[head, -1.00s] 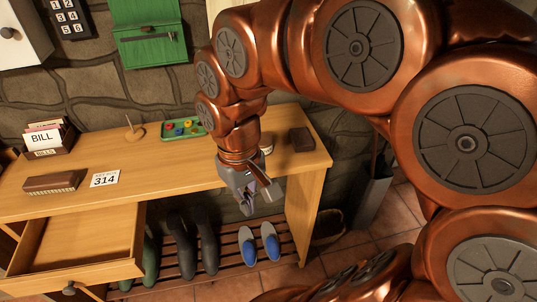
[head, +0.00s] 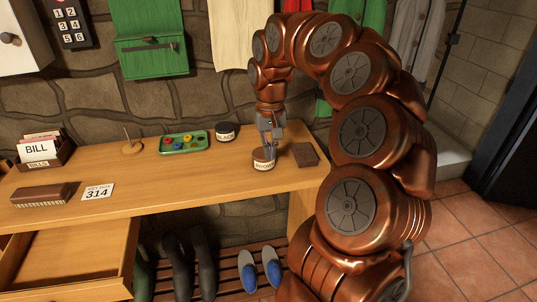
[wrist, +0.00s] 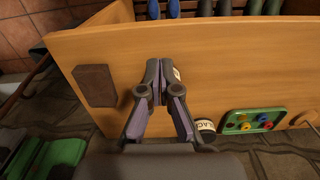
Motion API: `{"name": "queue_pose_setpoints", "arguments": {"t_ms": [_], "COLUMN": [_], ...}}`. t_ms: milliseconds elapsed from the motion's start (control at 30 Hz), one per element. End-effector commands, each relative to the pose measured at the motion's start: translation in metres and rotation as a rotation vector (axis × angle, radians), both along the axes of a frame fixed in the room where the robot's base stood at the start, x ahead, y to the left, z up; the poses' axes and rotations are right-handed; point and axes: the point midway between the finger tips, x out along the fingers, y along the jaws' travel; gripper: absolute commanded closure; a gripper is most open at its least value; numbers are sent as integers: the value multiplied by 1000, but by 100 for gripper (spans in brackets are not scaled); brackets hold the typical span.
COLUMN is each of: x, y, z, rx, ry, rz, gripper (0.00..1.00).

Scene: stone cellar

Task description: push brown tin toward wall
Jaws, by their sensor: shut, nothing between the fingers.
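The brown tin (head: 263,165), a small round tin with a "BROWN" label, stands on the wooden bench near its right end. My gripper (head: 271,153) points down at the tin, its fingers overlapping the tin's right side and top in the head view. The fingers are shut with nothing between them. In the wrist view my gripper (wrist: 155,64) hides most of the tin; only a bit of its pale label (wrist: 176,73) shows right of the tips. I cannot tell whether they touch. The stone wall (head: 100,108) is behind the bench.
A dark brown block (head: 305,154) lies just right of the tin. A black tin (head: 225,132) stands behind and left, beside a green tray (head: 184,142) of coloured pieces. A "314" card (head: 98,193) and a brush (head: 45,195) lie left. An open drawer (head: 75,262) juts out below.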

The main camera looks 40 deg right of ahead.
Motion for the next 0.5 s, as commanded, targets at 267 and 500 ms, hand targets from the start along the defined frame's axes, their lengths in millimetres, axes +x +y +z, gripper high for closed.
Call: {"name": "queue_pose_setpoints", "arguments": {"t_ms": [267,500], "x": [-2,-1], "y": [2,1], "z": [-39,-66], "rx": [3,1], "ry": [5,3], "rz": [5,4], "gripper": [100,100]}}
